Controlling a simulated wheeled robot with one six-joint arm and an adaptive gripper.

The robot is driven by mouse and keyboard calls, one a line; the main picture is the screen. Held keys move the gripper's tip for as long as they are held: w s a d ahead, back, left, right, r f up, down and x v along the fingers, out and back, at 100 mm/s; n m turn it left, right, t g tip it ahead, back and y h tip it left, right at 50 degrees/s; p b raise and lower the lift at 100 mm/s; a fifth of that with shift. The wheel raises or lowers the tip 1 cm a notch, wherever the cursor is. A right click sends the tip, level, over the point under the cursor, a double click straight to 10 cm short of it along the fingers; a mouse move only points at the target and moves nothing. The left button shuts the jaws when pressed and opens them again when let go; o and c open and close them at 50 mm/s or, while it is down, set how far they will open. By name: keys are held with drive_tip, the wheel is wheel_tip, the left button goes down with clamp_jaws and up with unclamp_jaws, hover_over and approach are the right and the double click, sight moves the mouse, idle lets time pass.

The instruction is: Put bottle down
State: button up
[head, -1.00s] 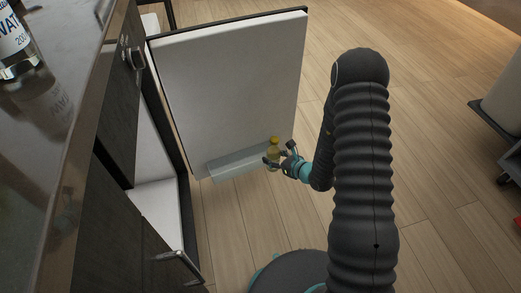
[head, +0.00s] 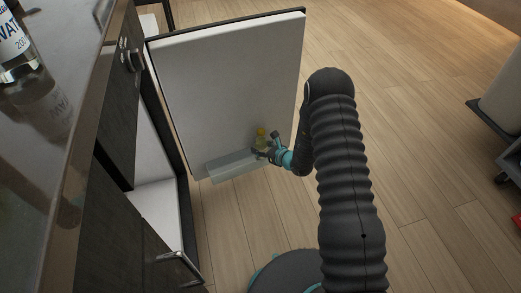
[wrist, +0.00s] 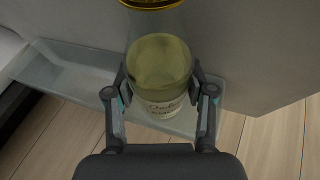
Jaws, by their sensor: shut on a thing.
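The bottle (wrist: 160,62) holds yellowish liquid and has a gold-yellow cap and a pale label. My gripper (wrist: 160,98) is shut on it, one finger on each side. In the head view the bottle (head: 262,134) is small, with its lower part hidden by my gripper (head: 264,152). It is upright over the right part of a clear door shelf (head: 222,170) on the inner face of the open cabinet door (head: 228,85). In the wrist view the shelf (wrist: 65,68) runs behind and below the bottle. I cannot tell whether the bottle's base touches the shelf.
The dark counter (head: 60,150) on the left carries a clear bottle (head: 18,45) with a blue and white label. The open cabinet (head: 155,205) is beside the door. Wooden floor (head: 430,130) is clear on the right; a wheeled cart (head: 505,150) stands at the far right.

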drive_tip(key=shift+w+a+f, duration=0.1)
drive_tip(key=shift+w+f, duration=0.1)
drive_tip(key=shift+f, duration=0.65)
drive_tip(key=shift+f, duration=0.2)
drive_tip(key=o, duration=1.5)
drive_tip(key=shift+r, duration=0.1)
